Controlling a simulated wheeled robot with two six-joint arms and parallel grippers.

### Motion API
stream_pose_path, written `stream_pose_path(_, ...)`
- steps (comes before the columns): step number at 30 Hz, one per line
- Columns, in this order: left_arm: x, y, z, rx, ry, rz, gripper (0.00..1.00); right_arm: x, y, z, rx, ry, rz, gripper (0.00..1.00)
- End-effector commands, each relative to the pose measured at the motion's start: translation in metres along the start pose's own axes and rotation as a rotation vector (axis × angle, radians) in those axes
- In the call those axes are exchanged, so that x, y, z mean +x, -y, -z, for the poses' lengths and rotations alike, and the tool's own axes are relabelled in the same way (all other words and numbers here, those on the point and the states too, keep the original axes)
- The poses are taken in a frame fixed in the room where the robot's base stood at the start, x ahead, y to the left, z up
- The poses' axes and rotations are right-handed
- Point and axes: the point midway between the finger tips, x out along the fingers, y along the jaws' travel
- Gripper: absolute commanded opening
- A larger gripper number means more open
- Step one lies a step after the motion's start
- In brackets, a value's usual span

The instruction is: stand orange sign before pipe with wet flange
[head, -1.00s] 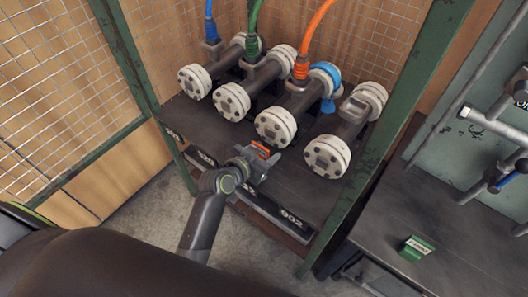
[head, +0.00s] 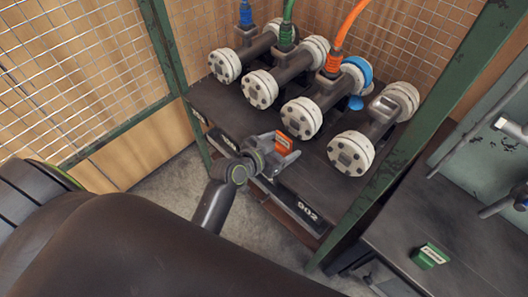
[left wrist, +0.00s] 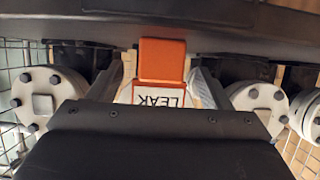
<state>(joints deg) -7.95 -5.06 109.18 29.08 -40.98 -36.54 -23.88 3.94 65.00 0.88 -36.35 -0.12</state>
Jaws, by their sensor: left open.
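The orange sign (head: 283,141) stands upright on the dark shelf, in front of the third pipe (head: 325,95) from the left, the one with the orange hose. Blue marks the rear flange (head: 357,72) of that pipe, with a small blue patch below it. My left gripper (head: 284,155) is open, with one finger on each side of the sign. In the left wrist view the sign (left wrist: 162,62) shows its white LEAK label upside down between the spread fingers. Whether a finger touches it I cannot tell. My right gripper is not in view.
Several flanged pipes stand side by side on the shelf (head: 225,105), with blue, green and orange hoses. A green post (head: 440,130) rises at the right of the rack. A small green labelled object (head: 430,255) stands on the right bench. Wire mesh closes the left side.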

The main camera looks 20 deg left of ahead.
Motion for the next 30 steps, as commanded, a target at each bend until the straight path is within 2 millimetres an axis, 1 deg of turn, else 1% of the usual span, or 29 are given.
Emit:
stream_pose_path(1, -0.012, 0.0, 0.0, 0.0, 0.002, 0.001, 0.72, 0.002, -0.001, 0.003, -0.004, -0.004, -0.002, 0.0)
stream_pose_path(6, -0.048, 0.0, 0.0, 0.0, 0.002, 0.001, 0.72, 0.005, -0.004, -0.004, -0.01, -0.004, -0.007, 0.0)
stream_pose_path(9, -0.066, 0.0, 0.0, 0.001, 0.001, 0.0, 0.72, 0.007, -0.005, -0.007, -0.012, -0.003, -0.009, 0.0)
stream_pose_path(13, -0.082, 0.0, 0.0, 0.0, 0.0, -0.001, 0.72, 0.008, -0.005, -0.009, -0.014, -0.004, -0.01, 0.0)
stream_pose_path(18, -0.091, 0.0, 0.0, 0.0, 0.0, -0.002, 0.72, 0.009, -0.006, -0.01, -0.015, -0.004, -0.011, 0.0)
stream_pose_path(24, -0.092, 0.0, 0.0, 0.0, 0.0, -0.002, 0.72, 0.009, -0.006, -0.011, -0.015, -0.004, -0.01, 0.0)
stream_pose_path(26, -0.091, 0.0, -0.003, -0.003, 0.007, -0.001, 0.72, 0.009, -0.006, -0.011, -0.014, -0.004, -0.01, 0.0)
stream_pose_path(29, -0.085, 0.004, -0.025, -0.026, 0.055, 0.01, 0.72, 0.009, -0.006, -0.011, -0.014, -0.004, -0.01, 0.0)
stream_pose_path(30, -0.081, 0.006, -0.04, -0.041, 0.088, 0.017, 0.72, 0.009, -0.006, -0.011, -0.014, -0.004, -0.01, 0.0)
